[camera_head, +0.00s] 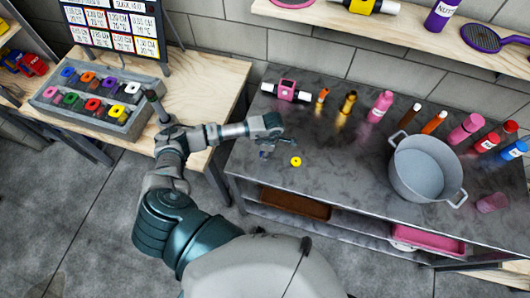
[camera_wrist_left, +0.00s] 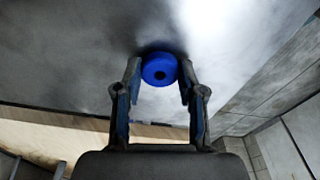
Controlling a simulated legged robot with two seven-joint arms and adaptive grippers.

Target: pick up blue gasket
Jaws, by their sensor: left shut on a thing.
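The blue gasket (camera_wrist_left: 147,73) is a round ring with a dark hole, seen in the left wrist view between the fingertips of my left gripper (camera_wrist_left: 160,88). The gripper is shut on it, one finger at each side. In the head view my left gripper (camera_head: 279,146) is over the left part of the dark metal table (camera_head: 330,135); the gasket cannot be clearly made out there. Whether the gasket still touches the table is not clear. My right gripper is not in view.
A yellow ring (camera_head: 295,162) lies right of my left gripper. A large grey pot (camera_head: 426,172) and several bottles stand farther right. A grey tray (camera_head: 70,118) of coloured parts sits on the wooden table (camera_head: 205,85) at left. A shelf (camera_head: 420,32) runs above.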

